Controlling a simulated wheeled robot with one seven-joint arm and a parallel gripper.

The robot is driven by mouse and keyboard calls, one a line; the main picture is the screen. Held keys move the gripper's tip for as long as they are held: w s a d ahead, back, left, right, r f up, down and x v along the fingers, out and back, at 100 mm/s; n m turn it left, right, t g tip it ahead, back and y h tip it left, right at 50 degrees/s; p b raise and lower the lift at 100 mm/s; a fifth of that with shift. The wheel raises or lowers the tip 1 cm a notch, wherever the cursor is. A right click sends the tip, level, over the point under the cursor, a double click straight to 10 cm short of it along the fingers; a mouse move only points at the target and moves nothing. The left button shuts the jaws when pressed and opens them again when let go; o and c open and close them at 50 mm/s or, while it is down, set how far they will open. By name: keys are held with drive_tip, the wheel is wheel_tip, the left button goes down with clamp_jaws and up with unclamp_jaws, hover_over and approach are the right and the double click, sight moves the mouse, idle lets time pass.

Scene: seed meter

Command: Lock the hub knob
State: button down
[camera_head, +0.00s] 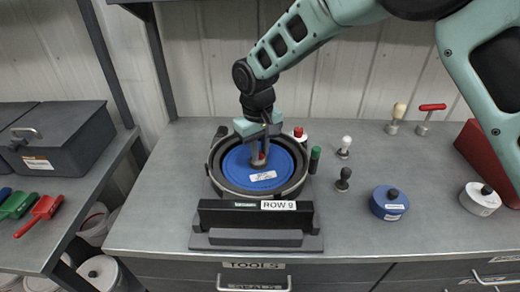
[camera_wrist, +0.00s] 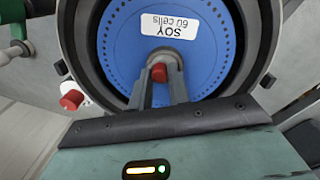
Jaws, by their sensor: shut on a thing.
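The seed meter (camera_head: 214,217) stands on the bench, with a black front bar labelled "ROW 9". A blue seed disc (camera_head: 240,175) lies inside its dark round housing. In the wrist view the disc (camera_wrist: 205,75) carries a white label reading "SOY 60 cells". The hub knob (camera_wrist: 159,72) shows a red top at the disc's centre; it also shows in the head view (camera_head: 258,156). My gripper (camera_wrist: 159,80) comes down from above, its two fingers shut on the hub knob. The lower part of the knob is hidden between the fingers.
Red-topped (camera_head: 299,134), green (camera_head: 315,158), white (camera_head: 345,144) and black (camera_head: 343,179) knobs stand close to the right of the meter. A blue canister (camera_head: 389,204) and a white one (camera_head: 480,200) stand further right.

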drive_tip(key=shift+m, duration=0.3)
drive_tip(key=c, duration=1.3)
unclamp_jaws()
drive_tip(key=r+b, duration=0.1)
drive_tip(key=r, duration=1)
drive_tip(key=r+b, duration=0.1)
drive_tip(key=r, duration=0.5)
drive_tip(key=shift+s+a+r+b, duration=0.25)
drive_tip(key=shift+a+b, duration=0.05)
drive_tip(key=shift+a, duration=0.1)
